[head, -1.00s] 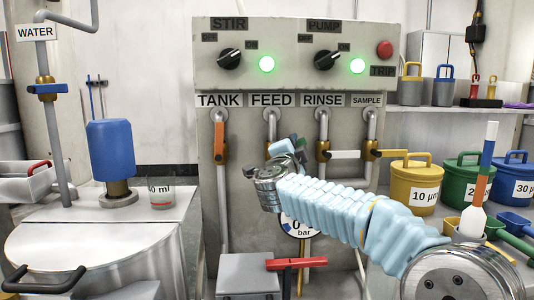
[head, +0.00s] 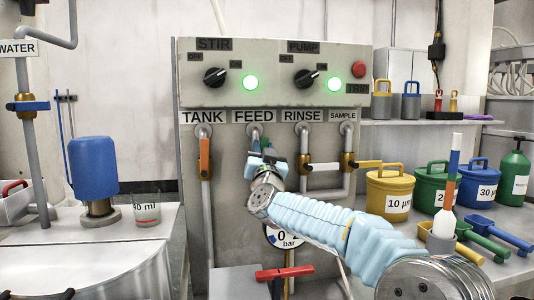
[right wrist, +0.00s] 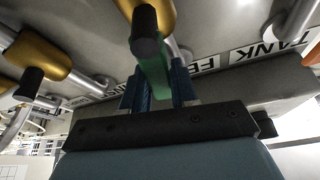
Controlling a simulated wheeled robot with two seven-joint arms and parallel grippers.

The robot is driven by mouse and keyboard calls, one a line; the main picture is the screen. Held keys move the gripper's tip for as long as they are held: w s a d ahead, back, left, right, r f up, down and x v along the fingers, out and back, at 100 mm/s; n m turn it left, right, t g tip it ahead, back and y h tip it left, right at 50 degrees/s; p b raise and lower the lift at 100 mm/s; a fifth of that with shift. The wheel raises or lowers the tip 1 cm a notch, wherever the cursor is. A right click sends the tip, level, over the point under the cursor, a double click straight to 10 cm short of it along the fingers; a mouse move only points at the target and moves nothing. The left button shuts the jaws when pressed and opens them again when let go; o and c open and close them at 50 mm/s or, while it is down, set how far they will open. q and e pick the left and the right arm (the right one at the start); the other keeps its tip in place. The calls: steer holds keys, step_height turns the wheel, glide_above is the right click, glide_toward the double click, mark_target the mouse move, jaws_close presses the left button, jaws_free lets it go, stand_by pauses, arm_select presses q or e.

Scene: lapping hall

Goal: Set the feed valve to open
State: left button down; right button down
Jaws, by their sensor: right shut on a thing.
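The feed valve hangs under the FEED label (head: 254,117) on the grey panel. In the head view its body and lever are mostly hidden behind my right gripper (head: 262,160). In the right wrist view the green lever (right wrist: 152,78) runs from the dark stem cap on the valve's brass body (right wrist: 158,12). The blue fingers of my right gripper (right wrist: 158,88) are on either side of this lever, shut on it. The lever's exact angle to its pipe is hard to tell. My left gripper is not in view.
The tank valve's orange lever (head: 204,154) is left of the feed valve. The rinse valve's white lever (head: 322,166) and the sample valve's yellow lever (head: 368,164) are to the right. A pressure gauge (head: 283,238) and a red-handled lever (head: 285,273) are below.

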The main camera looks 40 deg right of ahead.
steer(key=shift+w+a+f+n+t+y, duration=0.15)
steer(key=shift+n+y, duration=0.1)
steer(key=shift+n, duration=0.2)
steer(key=shift+a+r+n+t+y, duration=0.1)
steer(key=shift+a+n+y, duration=0.1)
steer(key=shift+n, duration=0.2)
steer(key=shift+w+a+f+n+t+y, duration=0.15)
steer(key=shift+n+y, duration=0.1)
steer(key=shift+n, duration=0.2)
steer(key=c, duration=1)
jaws_free()
steer(key=shift+r, duration=0.15)
steer(key=shift+o, duration=0.2)
steer(key=shift+d, duration=0.1)
steer(key=shift+s, duration=0.1)
steer(key=b+v, duration=0.3)
steer(key=v, duration=1)
steer(key=shift+s+a, duration=0.2)
steer(key=shift+s, duration=0.1)
